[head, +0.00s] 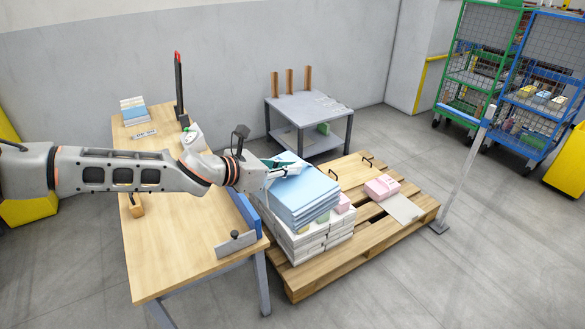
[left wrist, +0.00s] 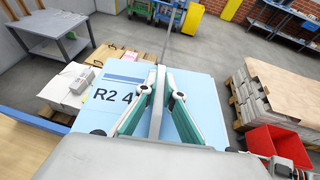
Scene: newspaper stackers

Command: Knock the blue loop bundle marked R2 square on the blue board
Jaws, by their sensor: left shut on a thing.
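The blue bundle (head: 308,198) lies roughly flat at the top of a stack of white bundles (head: 318,238) on the pallet. In the left wrist view the blue bundle (left wrist: 204,92) carries a label beginning "R2" and a pale upright band, likely its loop. My left gripper (head: 294,170) is over its top face. In the wrist view the teal-padded fingers (left wrist: 158,86) close on that band. I cannot tell whether the bundle rests on the stack or hangs just above it. The blue board (head: 246,212) stands along the table's right edge, left of the bundle. My right gripper is not in view.
The wooden table (head: 185,262) has a grey plate with a black knob (head: 236,242) at its near right corner. The pallet (head: 345,252) also holds pink bundles (head: 382,187). A grey post (head: 468,165) stands right of the pallet. A grey stand (head: 308,106) is behind.

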